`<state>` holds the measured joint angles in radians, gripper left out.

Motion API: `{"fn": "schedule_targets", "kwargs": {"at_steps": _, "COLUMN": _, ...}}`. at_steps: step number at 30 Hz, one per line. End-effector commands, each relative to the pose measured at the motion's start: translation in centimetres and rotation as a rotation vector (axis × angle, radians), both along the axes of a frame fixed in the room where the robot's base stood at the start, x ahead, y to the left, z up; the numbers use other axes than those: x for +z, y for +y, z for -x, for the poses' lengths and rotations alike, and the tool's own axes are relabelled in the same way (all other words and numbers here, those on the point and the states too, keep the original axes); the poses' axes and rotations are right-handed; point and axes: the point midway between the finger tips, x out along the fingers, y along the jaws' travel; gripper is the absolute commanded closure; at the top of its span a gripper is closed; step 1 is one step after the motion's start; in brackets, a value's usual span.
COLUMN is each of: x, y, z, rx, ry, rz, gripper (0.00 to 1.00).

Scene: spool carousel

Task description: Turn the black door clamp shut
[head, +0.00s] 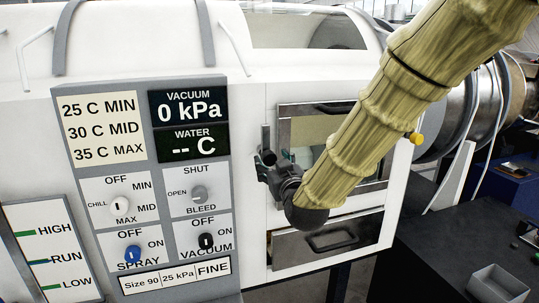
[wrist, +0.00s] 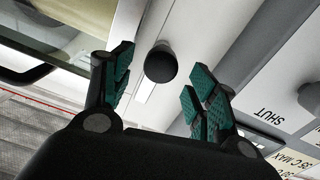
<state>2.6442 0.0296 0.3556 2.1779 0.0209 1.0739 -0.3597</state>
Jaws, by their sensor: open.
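The black door clamp shows as a round black knob (wrist: 160,63) in the wrist view, between and beyond my gripper's fingertips. In the head view the clamp knob (head: 268,157) sits at the left edge of the windowed door (head: 285,117), partly covered by my gripper. My gripper (wrist: 160,82) is open, its green-padded fingers spread on either side of the knob with nothing held. In the head view my gripper (head: 268,172) is just in front of the clamp; whether a finger touches it I cannot tell. The clamp's arm is mostly hidden.
A control panel (head: 150,170) with dials and a display reading 0 kPa stands left of the clamp. A drawer with a handle (head: 333,237) lies below the door. A dark bench (head: 440,255) with a grey tray (head: 497,283) is at the right.

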Motion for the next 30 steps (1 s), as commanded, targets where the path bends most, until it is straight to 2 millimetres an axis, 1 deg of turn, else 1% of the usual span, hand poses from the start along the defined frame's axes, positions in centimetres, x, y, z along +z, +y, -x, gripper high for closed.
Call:
{"fn": "schedule_targets", "kwargs": {"at_steps": 1, "x": 0.2, "y": 0.2, "z": -0.7, "rx": 0.000, "ry": 0.000, "rz": 0.000, "gripper": 0.42}}
{"fn": "schedule_targets", "kwargs": {"at_steps": 3, "x": 0.2, "y": 0.5, "z": -1.5, "rx": 0.001, "ry": 0.001, "rz": 0.000, "gripper": 0.42}}
{"fn": "schedule_targets", "kwargs": {"at_steps": 9, "x": 0.1, "y": 0.9, "z": -2.9, "rx": 0.001, "ry": 0.001, "rz": 0.000, "gripper": 0.42}}
{"fn": "schedule_targets", "kwargs": {"at_steps": 20, "x": 0.0, "y": 1.0, "z": -3.3, "rx": 0.001, "ry": 0.000, "rz": 0.000, "gripper": 0.42}}
{"fn": "schedule_targets", "kwargs": {"at_steps": 21, "x": 0.0, "y": 1.0, "z": -3.3, "rx": 0.001, "ry": 0.000, "rz": 0.000, "gripper": 0.45}}
{"fn": "schedule_targets", "kwargs": {"at_steps": 23, "x": 0.0, "y": 1.0, "z": -3.3, "rx": 0.001, "ry": 0.000, "rz": 0.000, "gripper": 0.56}}
{"fn": "schedule_targets", "kwargs": {"at_steps": 24, "x": 0.0, "y": 1.0, "z": -3.3, "rx": 0.001, "ry": 0.000, "rz": 0.000, "gripper": 0.64}}
{"fn": "schedule_targets", "kwargs": {"at_steps": 26, "x": 0.0, "y": 1.0, "z": -3.3, "rx": 0.001, "ry": 0.000, "rz": 0.000, "gripper": 0.75}}
{"fn": "schedule_targets", "kwargs": {"at_steps": 30, "x": 0.0, "y": 1.0, "z": -3.3, "rx": 0.000, "ry": 0.000, "rz": 0.000, "gripper": 1.00}}
